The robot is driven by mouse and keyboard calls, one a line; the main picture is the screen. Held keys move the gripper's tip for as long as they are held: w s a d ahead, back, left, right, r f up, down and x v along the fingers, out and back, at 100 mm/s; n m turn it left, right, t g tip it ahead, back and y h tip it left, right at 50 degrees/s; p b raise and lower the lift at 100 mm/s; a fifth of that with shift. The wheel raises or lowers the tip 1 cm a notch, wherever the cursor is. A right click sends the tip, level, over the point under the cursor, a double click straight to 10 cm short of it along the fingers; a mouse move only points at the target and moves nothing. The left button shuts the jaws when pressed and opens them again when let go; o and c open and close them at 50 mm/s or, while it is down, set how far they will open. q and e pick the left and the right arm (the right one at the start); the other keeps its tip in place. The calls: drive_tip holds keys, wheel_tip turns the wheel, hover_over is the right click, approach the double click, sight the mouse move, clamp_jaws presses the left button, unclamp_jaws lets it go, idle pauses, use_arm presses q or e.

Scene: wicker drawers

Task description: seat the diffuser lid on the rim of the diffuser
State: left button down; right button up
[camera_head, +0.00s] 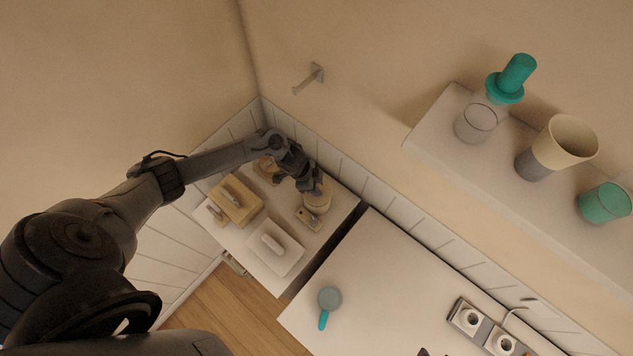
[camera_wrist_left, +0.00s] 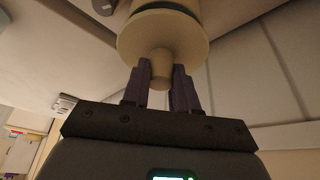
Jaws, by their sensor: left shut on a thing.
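My left gripper (camera_head: 306,185) reaches over the small white cabinet top at the back corner. In the left wrist view its two fingers (camera_wrist_left: 161,85) are shut on the knob of the tan diffuser lid (camera_wrist_left: 135,38), a wide round disc. The tan diffuser (camera_head: 318,201) stands upright on the cabinet top, just beside and below the fingers. A tan cylindrical body, seemingly the diffuser (camera_wrist_left: 165,6), shows right behind the lid in the wrist view. I cannot tell whether the lid touches its rim or is level on it. My right gripper is not in view.
Near the diffuser lie a small tan plate-like item (camera_head: 308,219), a tan lidded box (camera_head: 236,202) and a white lidded box (camera_head: 274,248). A gap separates this cabinet from the larger white counter (camera_head: 390,270). A wall shelf (camera_head: 433,124) with cups is at right.

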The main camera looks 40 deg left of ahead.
use_arm(q)
drive_tip(key=shift+f, duration=0.3)
drive_tip(key=shift+f+b, duration=0.85)
drive_tip(key=shift+f, duration=0.05)
drive_tip(key=c, duration=0.8)
unclamp_jaws()
drive_tip(key=shift+r, duration=0.1)
drive_tip(key=p+v, duration=0.1)
drive_tip(key=v, duration=0.9)
drive_tip(key=shift+a+r, duration=0.15)
drive_tip(key=shift+r, duration=0.15)
drive_tip(key=shift+s, duration=0.1)
